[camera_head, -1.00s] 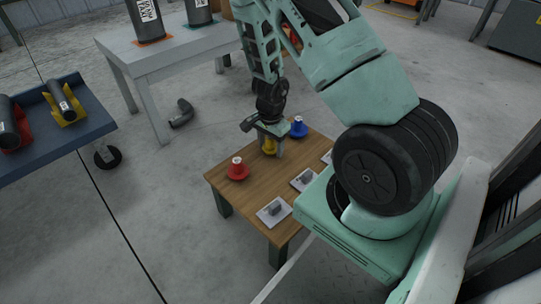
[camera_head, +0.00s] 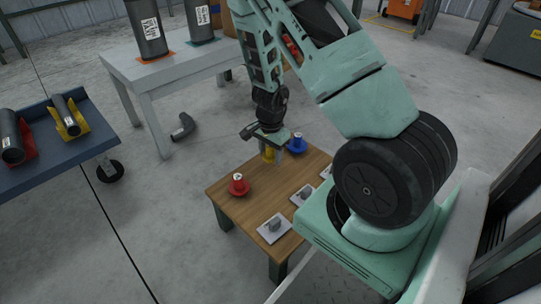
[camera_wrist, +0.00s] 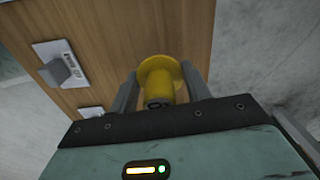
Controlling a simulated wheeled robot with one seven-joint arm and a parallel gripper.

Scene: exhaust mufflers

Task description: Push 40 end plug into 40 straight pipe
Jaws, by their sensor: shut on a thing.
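My gripper (camera_head: 272,145) is shut on a yellow end plug (camera_head: 268,155) over the small wooden table (camera_head: 262,204). In the wrist view the yellow plug (camera_wrist: 160,80) sits between the two fingers, its wide flange facing away from me; a dark mark on its near end is too small to read. It seems a little above the tabletop. Two dark grey straight pipes lie on the blue table (camera_head: 95,147) at the left: one in a yellow holder (camera_head: 74,130), its pipe (camera_head: 66,112) tilted, and one in a red holder (camera_head: 28,140).
A red plug (camera_head: 238,185) and a blue plug (camera_head: 297,143) stand on the wooden table, with grey pieces on white plates (camera_head: 275,228) along its near edge. A pale table (camera_head: 165,68) holds upright cylinders. A bent pipe (camera_head: 183,127) lies on open floor.

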